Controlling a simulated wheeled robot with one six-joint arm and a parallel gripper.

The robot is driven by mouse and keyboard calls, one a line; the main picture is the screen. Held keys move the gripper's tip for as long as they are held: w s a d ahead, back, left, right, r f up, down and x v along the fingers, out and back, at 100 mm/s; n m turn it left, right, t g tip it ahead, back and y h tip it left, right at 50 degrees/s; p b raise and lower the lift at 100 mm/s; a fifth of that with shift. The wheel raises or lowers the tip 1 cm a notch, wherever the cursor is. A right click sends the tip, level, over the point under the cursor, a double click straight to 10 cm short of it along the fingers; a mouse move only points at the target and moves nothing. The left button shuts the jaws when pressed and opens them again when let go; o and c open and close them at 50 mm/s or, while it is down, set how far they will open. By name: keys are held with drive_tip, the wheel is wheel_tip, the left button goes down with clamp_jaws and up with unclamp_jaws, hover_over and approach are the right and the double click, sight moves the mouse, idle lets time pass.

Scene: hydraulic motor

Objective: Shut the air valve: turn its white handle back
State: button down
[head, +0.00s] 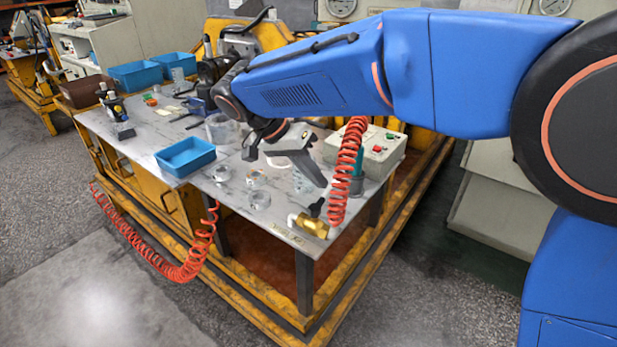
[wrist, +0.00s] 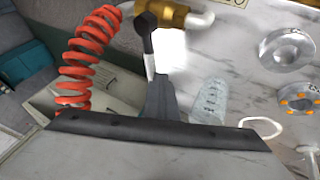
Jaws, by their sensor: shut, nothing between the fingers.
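The air valve is a brass body (head: 313,226) at the table's front right corner; it also shows at the top of the wrist view (wrist: 168,12). Its white handle (head: 292,219) sticks out to the left of the brass in the head view and to the right in the wrist view (wrist: 200,20). A black fitting (wrist: 146,28) joins the brass on its near side. My gripper (head: 322,184) is shut and empty, pointing down above the table near the valve. Its dark fingers show in the wrist view (wrist: 158,82), apart from the white handle.
A red coiled hose (head: 346,170) hangs close beside my gripper and the valve. A control box (head: 372,150) with buttons stands behind. Metal rings (head: 258,199) and a blue tray (head: 185,156) lie on the tabletop to the left. A translucent cup (wrist: 210,100) shows beside my fingers.

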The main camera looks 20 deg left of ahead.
drive_tip(key=shift+d, duration=0.7)
drive_tip(key=shift+w, duration=0.1)
